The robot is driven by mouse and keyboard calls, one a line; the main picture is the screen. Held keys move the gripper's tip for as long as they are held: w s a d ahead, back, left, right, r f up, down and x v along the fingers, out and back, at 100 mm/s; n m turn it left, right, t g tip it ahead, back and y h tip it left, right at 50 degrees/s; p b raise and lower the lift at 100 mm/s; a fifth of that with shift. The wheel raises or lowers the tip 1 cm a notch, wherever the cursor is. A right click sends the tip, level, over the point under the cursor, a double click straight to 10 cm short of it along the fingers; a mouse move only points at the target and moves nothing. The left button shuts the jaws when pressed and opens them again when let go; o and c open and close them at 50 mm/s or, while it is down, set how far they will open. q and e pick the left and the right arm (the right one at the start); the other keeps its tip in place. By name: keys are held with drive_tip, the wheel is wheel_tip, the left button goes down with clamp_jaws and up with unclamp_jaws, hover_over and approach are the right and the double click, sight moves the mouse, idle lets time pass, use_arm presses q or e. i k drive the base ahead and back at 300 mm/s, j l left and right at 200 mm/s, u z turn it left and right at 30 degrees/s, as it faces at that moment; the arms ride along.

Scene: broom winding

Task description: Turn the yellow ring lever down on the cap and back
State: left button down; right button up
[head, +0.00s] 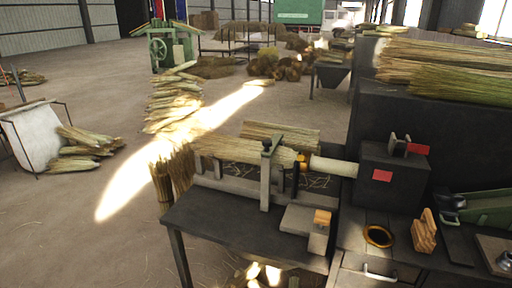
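A winding machine holds a straw broom bundle (245,149) lying sideways, with a pale cylinder (334,166) at its right end. A small yellow-orange part (302,162) sits where the bundle meets the cylinder; it is too small to tell whether it is the ring lever or how it is turned. An orange-yellow ring (378,236) with a dark middle lies on the bench right of the machine. I cannot tell which of these belongs to the cap. Neither of my grippers shows in the head view.
A dark machine box (392,177) with red patches stands to the right. A wooden block (424,232) and a green tray (490,208) are on the bench. The dark table's left front (215,222) is clear.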

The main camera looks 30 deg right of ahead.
sight(304, 158)
drive_tip(key=i+j, duration=0.85)
drive_tip(key=j, duration=0.15)
drive_tip(key=i+j+z, duration=0.1)
drive_tip(key=z, duration=0.3)
drive_tip(key=j+z, duration=0.1)
drive_tip(key=z, duration=0.3)
drive_tip(key=i+j+z, duration=0.1)
drive_tip(key=z, duration=0.25)
drive_tip(key=j+z, duration=0.2)
drive_tip(key=z, duration=0.8)
